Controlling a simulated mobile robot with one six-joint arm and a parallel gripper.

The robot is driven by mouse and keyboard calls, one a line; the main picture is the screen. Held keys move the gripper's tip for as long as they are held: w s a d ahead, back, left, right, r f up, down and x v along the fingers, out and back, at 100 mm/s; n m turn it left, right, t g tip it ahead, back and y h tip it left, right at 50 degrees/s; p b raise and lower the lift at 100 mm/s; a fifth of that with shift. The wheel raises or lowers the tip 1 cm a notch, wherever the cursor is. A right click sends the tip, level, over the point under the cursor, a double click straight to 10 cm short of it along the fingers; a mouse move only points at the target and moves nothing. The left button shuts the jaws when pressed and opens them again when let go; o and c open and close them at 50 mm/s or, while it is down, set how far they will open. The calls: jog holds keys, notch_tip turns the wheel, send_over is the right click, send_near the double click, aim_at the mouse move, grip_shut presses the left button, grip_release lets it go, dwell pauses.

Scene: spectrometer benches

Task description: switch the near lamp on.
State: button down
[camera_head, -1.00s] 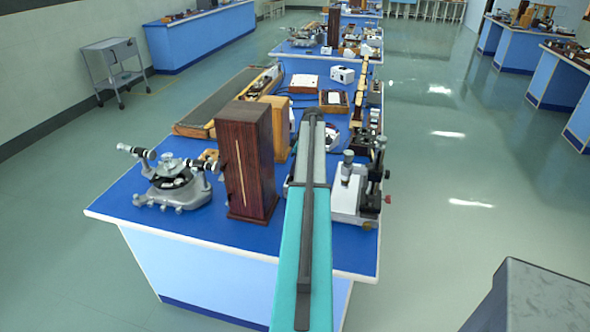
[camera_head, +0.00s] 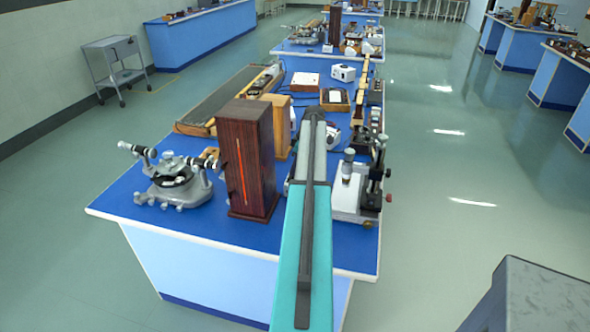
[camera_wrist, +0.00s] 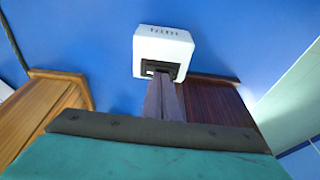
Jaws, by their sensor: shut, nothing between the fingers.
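The near lamp is a tall dark reddish-brown wooden box (camera_head: 245,163) near the front of the blue bench. Its narrow vertical slit glows orange-red. Part of a dark wooden body (camera_wrist: 217,103) shows right of my fingers in the wrist view. A small white switch box (camera_wrist: 163,44) with a dark recessed front stands on the blue top there. My gripper (camera_wrist: 160,78) is shut and empty, its fingertips at that recess. They cover part of it, so I cannot tell whether they touch. In the head view my arm hides the fingertips.
A grey spectrometer (camera_head: 175,181) stands left of the lamp. A paler wooden box (camera_head: 278,125) is close behind it. An instrument with a white block (camera_head: 348,190) stands right of my arm. A grey trolley (camera_head: 113,67) stands at the left wall.

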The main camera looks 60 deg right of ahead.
jog(key=shift+w+d+r+p, duration=0.1)
jog(key=shift+r+p, duration=0.3)
jog(key=shift+r, duration=0.6)
jog(key=shift+w+d+r+p, duration=0.1)
jog(key=shift+r+p, duration=0.3)
jog(key=shift+r, duration=0.55)
jog(key=shift+s+d+r+b, duration=0.1)
jog(key=shift+d+r+b, duration=0.1)
jog(key=shift+r+b, duration=0.1)
jog(key=d+b+v, duration=0.1)
jog(key=b+v, duration=0.2)
jog(key=v, duration=0.6)
jog(key=shift+d, duration=0.4)
jog(key=shift+r, duration=0.1)
